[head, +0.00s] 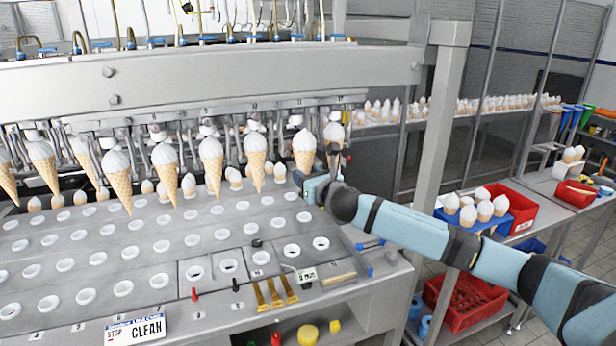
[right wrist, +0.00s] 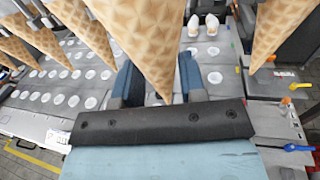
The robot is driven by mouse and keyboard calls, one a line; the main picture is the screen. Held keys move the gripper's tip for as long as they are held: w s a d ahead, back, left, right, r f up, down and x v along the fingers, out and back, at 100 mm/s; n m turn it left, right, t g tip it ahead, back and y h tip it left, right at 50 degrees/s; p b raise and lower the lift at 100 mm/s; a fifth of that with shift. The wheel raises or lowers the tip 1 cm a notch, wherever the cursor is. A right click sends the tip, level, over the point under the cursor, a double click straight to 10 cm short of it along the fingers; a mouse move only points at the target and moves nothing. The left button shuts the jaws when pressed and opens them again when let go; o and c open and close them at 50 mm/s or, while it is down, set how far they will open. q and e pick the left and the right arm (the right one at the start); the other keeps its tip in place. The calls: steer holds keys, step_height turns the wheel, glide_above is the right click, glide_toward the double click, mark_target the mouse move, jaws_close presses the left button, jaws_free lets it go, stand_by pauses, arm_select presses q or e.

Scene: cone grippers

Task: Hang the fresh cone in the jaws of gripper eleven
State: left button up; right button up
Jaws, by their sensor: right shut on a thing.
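My right gripper (head: 322,184) is shut on a cone with a white top (head: 334,132) under the right end of the machine's beam. In the right wrist view the waffle part of this cone (right wrist: 145,45) points down between the blue fingers (right wrist: 160,82). Its white top reaches up to the row of jaws (head: 330,108); I cannot tell whether they touch it. To its left, several white-topped cones (head: 304,150) hang tip down from the jaws along the beam. The jaws' numbers are too small to read. My left gripper is out of view.
A grey plate with rows of white-ringed holes (head: 130,270) lies below the hanging cones. Short cones (head: 189,185) stand at its back. A blue rack of cones (head: 515,222) and a red crate (head: 525,205) stand at right. A steel post (head: 440,130) rises behind my right arm.

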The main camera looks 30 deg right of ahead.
steer(key=shift+w+d+p, duration=0.2)
steer(key=shift+w+p, duration=0.2)
steer(key=shift+w, duration=0.7)
steer(key=shift+w+d, duration=0.15)
steer(key=shift+w, duration=0.2)
steer(key=shift+w+d+p, duration=0.2)
steer(key=shift+w+p, duration=0.1)
steer(key=shift+w, duration=0.55)
steer(key=shift+w+d+p, duration=0.15)
steer(key=shift+w+p, duration=0.1)
steer(key=shift+w, duration=0.55)
steer(key=shift+p, duration=0.3)
steer(key=shift+f, duration=0.45)
stand_by(0.5)
steer(key=o, duration=1.1)
steer(key=shift+s, duration=0.15)
